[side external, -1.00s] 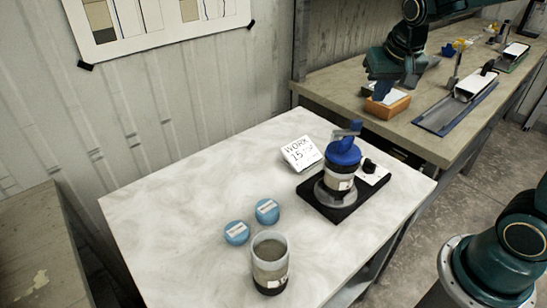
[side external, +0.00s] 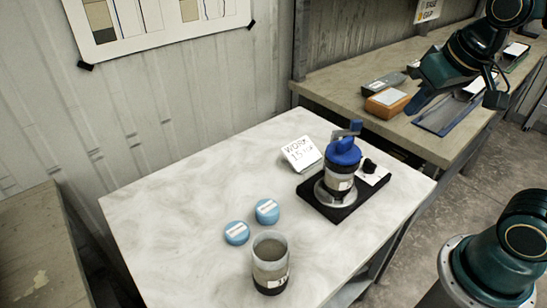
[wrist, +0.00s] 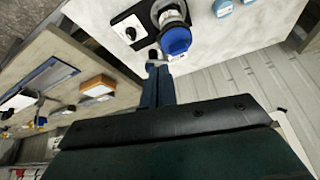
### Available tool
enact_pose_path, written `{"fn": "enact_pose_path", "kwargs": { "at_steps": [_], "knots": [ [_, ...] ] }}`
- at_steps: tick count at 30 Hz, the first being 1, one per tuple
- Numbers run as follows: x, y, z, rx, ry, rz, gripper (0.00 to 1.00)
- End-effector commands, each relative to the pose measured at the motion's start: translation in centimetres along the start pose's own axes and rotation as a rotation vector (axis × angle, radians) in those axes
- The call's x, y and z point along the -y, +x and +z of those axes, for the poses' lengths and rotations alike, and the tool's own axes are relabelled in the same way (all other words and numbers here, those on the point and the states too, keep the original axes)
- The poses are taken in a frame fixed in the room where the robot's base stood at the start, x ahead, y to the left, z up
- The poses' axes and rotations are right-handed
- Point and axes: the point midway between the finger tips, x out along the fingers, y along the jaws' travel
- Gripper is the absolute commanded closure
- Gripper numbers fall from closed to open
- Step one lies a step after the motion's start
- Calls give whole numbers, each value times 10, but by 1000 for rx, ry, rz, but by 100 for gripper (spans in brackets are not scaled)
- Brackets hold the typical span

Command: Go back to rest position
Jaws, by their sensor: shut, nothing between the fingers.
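My gripper (side external: 424,101) is in the air at the upper right of the side view, over the wooden bench and well above the marble-topped table. Its fingers are together and hold nothing. In the wrist view my gripper (wrist: 158,75) points up the picture, its fingers side by side. A blue-capped liner (side external: 341,165) stands upright in a black stand on the table; its blue cap (wrist: 176,40) also shows in the wrist view. An open liner (side external: 270,265) with grey contents stands at the table's front. Two blue caps (side external: 237,232) (side external: 267,211) lie beside it.
A white sign (side external: 301,154) leans near the stand (side external: 319,201). An orange box (side external: 387,103), a grey item and a blue tray (side external: 437,121) lie on the wooden bench (side external: 345,89). The left of the marble-topped table (side external: 170,215) is clear.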

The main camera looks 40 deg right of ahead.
Motion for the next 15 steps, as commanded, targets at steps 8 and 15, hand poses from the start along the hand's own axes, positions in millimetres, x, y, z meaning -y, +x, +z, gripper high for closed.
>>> {"fn": "enact_pose_path", "kwargs": {
  "at_steps": [8, 15],
  "knots": [
    [9, -21, 47, -38, -156, -62, 100],
    [12, -25, 64, -48, -214, -82, 100]
  ]
}}
